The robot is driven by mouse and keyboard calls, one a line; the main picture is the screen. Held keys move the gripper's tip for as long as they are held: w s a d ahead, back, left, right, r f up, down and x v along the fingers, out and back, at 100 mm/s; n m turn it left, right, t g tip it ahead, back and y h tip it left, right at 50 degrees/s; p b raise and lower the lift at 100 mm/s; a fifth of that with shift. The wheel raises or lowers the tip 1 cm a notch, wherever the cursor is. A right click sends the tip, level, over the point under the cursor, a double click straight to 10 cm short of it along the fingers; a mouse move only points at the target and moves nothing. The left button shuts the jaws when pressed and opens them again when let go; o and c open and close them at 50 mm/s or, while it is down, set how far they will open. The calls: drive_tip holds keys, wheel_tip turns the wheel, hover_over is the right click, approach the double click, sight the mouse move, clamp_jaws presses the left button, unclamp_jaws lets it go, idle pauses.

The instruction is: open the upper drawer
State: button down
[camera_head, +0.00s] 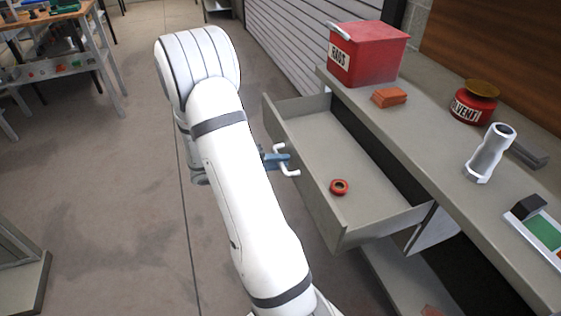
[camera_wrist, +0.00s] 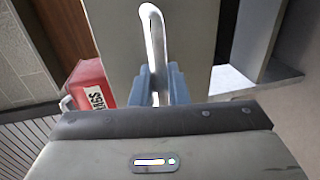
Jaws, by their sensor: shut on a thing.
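The upper drawer (camera_head: 318,158) of the grey workbench stands pulled well out in the head view, with its inside showing. A small red ring-shaped object (camera_head: 339,187) lies on its floor. The drawer's white bar handle (camera_head: 290,173) is on its front face. My gripper (camera_head: 276,161) is at this handle, partly hidden behind my arm. In the wrist view the blue fingers of my gripper (camera_wrist: 160,88) are shut around the white handle (camera_wrist: 153,30), against the drawer front (camera_wrist: 195,40).
On the bench top (camera_head: 410,135) stand a red rags box (camera_head: 368,55), an orange block (camera_head: 389,97), a red solvent can (camera_head: 473,102) and a grey pipe-like piece (camera_head: 489,153). An open lower space lies under the drawer.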

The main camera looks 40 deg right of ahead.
drive_tip(key=shift+w+d, duration=0.1)
drive_tip(key=c, duration=1.8)
unclamp_jaws()
drive_tip(key=shift+w+d, duration=0.1)
drive_tip(key=v, duration=0.8)
